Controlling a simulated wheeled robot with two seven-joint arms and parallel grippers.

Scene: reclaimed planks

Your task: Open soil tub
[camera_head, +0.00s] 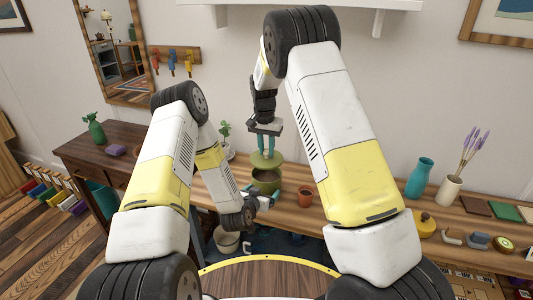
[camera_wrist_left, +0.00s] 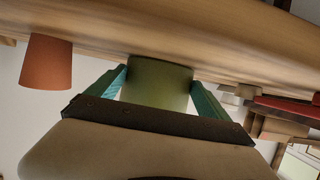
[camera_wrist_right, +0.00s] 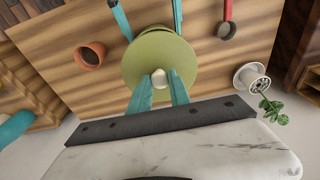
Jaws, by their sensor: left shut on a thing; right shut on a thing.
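The olive-green soil tub (camera_head: 267,187) stands on the wooden bench; its side wall fills the gap between the fingers in the left wrist view (camera_wrist_left: 158,85). Its round lid (camera_head: 266,161) appears raised a little above the tub, whose rim shows below it. My right gripper (camera_head: 268,147) points down and is shut on the lid's pale knob (camera_wrist_right: 160,79). My left gripper (camera_head: 265,200) comes in low from the front and is shut around the tub's body. In the right wrist view the lid (camera_wrist_right: 150,50) hides the tub's inside.
A terracotta pot (camera_head: 305,196) stands just right of the tub. A potted plant (camera_wrist_right: 272,110) is close by, as is a red-handled scoop (camera_wrist_right: 227,28). A teal vase (camera_head: 418,178) and a white vase (camera_head: 447,190) stand farther right. A shelf (camera_head: 400,4) is above.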

